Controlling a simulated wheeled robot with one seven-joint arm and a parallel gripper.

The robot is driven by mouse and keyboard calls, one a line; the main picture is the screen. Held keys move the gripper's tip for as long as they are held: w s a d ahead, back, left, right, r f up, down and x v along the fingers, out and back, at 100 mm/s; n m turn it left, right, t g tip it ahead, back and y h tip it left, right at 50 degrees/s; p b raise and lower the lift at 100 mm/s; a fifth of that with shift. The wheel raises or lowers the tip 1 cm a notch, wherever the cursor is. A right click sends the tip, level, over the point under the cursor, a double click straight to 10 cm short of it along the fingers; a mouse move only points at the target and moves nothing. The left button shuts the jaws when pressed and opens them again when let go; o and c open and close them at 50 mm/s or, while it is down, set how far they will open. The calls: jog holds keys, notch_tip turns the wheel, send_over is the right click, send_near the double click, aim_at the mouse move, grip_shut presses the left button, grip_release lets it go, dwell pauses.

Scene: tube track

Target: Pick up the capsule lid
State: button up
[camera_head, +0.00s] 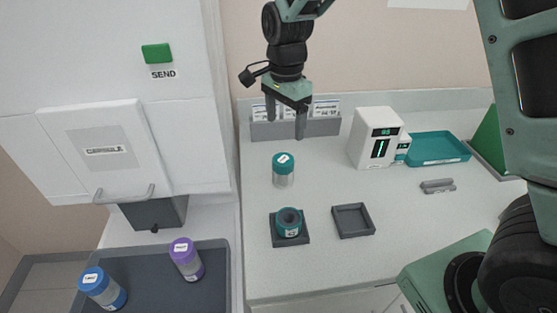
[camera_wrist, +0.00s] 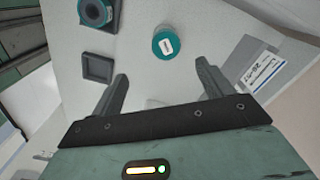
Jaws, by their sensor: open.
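A teal capsule (camera_head: 289,225) stands upright in a dark square holder (camera_head: 275,240) on the white counter. Its top is a dark ring around a round centre, which looks like the capsule lid; I cannot tell for sure. It shows at the top left of the wrist view (camera_wrist: 95,12). My gripper (camera_head: 286,129) is open and empty, pointing down above the back of the counter, well behind and above the capsule. In the wrist view, its fingers (camera_wrist: 162,72) are spread with nothing between them.
A clear jar with a teal cap (camera_head: 283,170) stands behind the capsule. An empty dark square tray (camera_head: 353,220) lies to its right. A white device (camera_head: 377,138) and teal tray (camera_head: 437,148) stand back right. Blue-capped (camera_head: 103,288) and purple-capped (camera_head: 186,258) jars stand lower left.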

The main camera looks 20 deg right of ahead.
aim_at(284, 161)
jog(key=f+p, duration=0.1)
jog(key=f, duration=0.3)
jog(key=f+p, duration=0.1)
jog(key=f, duration=0.3)
jog(key=f+p, duration=0.1)
jog(key=f, duration=0.3)
jog(key=shift+w+d, duration=0.15)
jog(key=shift+w, duration=0.15)
jog(key=shift+w+f+p, duration=0.2)
jog(key=shift+f+p, duration=0.55)
jog(key=shift+f, duration=0.6)
jog(key=shift+w+f+p, duration=0.15)
jog(key=shift+f+p, duration=0.55)
jog(key=shift+f, duration=0.65)
jog(key=shift+c, duration=0.3)
jog(key=c, duration=1.1)
notch_tip(284, 161, up, 10)
jog(key=b, duration=0.3)
jog(key=shift+m, duration=0.3)
